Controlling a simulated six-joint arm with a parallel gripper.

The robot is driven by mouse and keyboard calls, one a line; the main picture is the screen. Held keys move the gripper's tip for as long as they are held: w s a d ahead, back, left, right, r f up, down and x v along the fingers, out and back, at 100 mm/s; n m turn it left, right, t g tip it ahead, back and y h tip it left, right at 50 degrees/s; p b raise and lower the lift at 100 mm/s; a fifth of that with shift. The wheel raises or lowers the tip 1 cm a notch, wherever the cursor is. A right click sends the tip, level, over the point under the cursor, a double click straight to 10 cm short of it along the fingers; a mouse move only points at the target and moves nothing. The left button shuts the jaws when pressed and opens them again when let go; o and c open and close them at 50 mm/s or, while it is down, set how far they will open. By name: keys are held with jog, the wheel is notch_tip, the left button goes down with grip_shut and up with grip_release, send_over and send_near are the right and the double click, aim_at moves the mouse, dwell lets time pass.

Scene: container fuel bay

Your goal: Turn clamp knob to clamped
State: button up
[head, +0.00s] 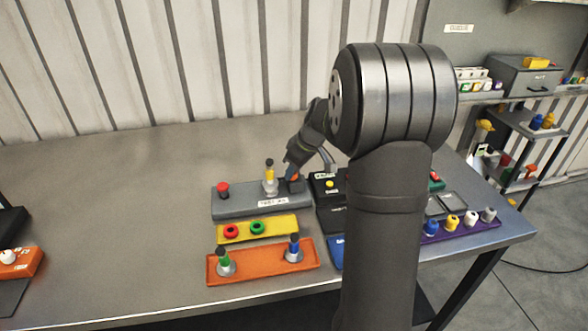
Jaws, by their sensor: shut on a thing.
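A grey fixture (233,208) with a white label sits on the bench, with a red knob (223,189) at its left end. A yellow piece with a dark top (269,173) stands upright in a light grey holder near its middle. A dark block (296,187) is at the fixture's right end. My gripper (292,173) reaches down from the right over this block and is shut on what appears to be the clamp knob there. The knob is mostly hidden by the fingers, so its turned position cannot be told.
A yellow tray (273,237) with red and green rings and an orange tray (266,271) with green and blue pieces lie in front. Dark boxes (325,184) stand close to the right. My arm hides part of the bench.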

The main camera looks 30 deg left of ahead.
dwell(0.4)
jog(key=o, duration=1)
jog(key=v, duration=1.7)
jog(key=shift+d+r, duration=0.1)
jog(key=shift+r, duration=0.2)
jog(key=x, duration=1.7)
jog(key=shift+f, duration=0.3)
